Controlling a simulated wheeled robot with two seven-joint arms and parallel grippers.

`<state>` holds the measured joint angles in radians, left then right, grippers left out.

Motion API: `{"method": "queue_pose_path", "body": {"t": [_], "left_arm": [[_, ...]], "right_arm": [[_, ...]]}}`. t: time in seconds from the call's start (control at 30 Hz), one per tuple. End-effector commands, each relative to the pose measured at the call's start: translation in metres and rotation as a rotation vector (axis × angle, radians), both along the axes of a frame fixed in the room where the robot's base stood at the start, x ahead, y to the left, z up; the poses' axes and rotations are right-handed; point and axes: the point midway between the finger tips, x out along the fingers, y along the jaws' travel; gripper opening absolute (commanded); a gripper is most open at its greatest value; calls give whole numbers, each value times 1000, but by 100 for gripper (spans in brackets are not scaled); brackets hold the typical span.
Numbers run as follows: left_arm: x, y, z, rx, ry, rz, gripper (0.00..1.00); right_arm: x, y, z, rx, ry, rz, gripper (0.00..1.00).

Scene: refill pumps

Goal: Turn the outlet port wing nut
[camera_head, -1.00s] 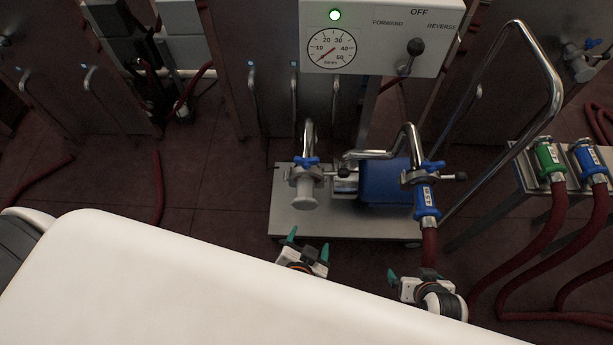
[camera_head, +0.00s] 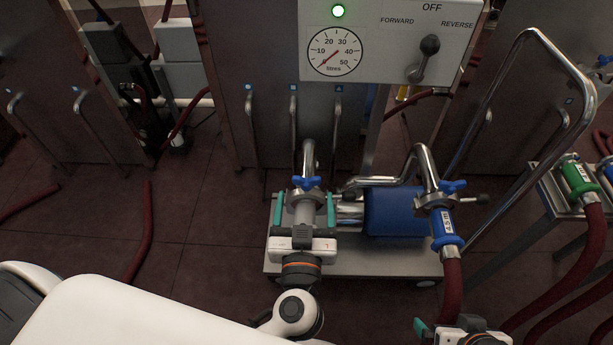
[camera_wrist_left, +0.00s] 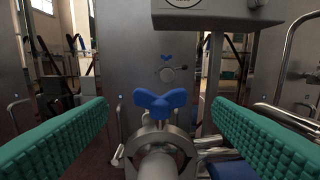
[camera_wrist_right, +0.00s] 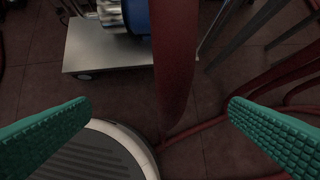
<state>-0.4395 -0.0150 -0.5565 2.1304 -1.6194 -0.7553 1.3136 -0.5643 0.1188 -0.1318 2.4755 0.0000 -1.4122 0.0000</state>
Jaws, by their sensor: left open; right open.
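The pump cart carries two ports, each with a blue wing nut. The left port's blue wing nut (camera_head: 306,183) sits on top of an open, capless pipe end; in the left wrist view the same wing nut (camera_wrist_left: 160,103) stands centred beyond the fingers. My left gripper (camera_head: 304,212) is open, its teal fingers on either side of that port, apart from the nut. The right port's blue wing nut (camera_head: 453,187) sits above a blue-collared hose coupling (camera_head: 445,228). My right gripper (camera_wrist_right: 158,115) is open and empty, low by the red hose (camera_wrist_right: 174,50).
A pump control panel (camera_head: 384,40) with gauge and lever stands above the cart. A curved metal handle (camera_head: 575,70) rises at right. Red hoses with green (camera_head: 578,177) and blue couplings lie on a side rack.

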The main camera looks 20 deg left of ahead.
Motion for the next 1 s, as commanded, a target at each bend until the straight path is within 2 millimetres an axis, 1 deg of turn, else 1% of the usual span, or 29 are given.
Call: {"method": "queue_pose_path", "body": {"t": [0.03,0.17,0.3,0.5,0.73,0.97,1.0], "left_arm": [[11,3,3,1,-4,1,75],[34,9,2,1,-2,1,75],[50,14,1,2,0,-1,75],[59,16,0,1,1,-2,75],[59,16,-1,1,1,-2,75],[59,16,-1,1,1,-2,37],[59,16,-1,1,1,-2,30]], "right_arm": [[-8,-3,0,-9,43,-3,100],[-28,-8,-4,-29,144,-12,100],[-31,-9,-3,-34,163,-13,100],[-34,-10,-3,-36,177,-14,100],[-34,-10,-3,-36,177,-14,100],[-34,-10,-3,-36,177,-14,100],[-34,-10,-3,-36,177,-14,100]]}}
